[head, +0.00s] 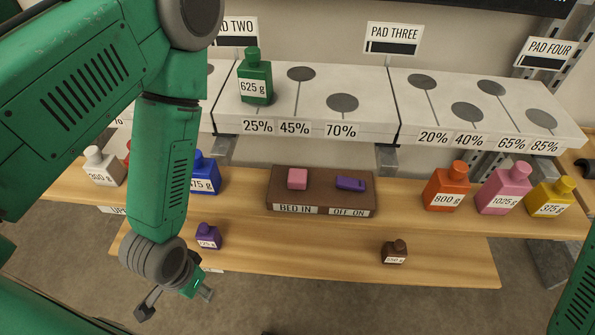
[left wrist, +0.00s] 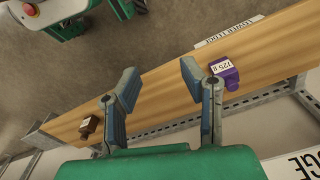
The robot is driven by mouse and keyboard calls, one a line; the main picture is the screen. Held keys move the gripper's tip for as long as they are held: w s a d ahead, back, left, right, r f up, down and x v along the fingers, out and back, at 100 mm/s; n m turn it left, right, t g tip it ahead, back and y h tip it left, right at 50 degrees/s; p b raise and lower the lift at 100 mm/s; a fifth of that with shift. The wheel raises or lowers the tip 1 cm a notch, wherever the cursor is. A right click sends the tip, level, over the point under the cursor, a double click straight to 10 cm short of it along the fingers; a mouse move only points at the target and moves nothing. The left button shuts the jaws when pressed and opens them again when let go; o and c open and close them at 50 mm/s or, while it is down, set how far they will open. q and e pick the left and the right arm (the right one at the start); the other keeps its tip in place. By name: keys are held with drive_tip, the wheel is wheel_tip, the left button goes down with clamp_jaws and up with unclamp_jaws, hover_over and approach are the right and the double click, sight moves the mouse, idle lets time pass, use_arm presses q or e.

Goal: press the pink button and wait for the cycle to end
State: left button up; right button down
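The pink button (head: 297,179) sits on the left part of a brown panel (head: 320,196) on the upper wooden shelf, above a "BED IN" label. A purple switch (head: 350,184) sits to its right, above an "OFF ON" label. My left gripper (head: 176,298) is low and left of the panel, well apart from the button. In the left wrist view the left gripper's two fingers (left wrist: 160,70) are spread with nothing between them. The button is not in the left wrist view. Only a piece of my right arm shows at the right edge; its gripper is out of view.
A green 625 g bottle (head: 254,80) stands on the white pad ledge. Orange (head: 446,188), pink (head: 504,190) and yellow (head: 551,198) bottles stand right of the panel. Small purple (head: 208,236) and brown (head: 395,252) bottles stand on the lower shelf, which is clear between them.

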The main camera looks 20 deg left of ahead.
use_arm(q)
clamp_jaws()
idle(1.0)
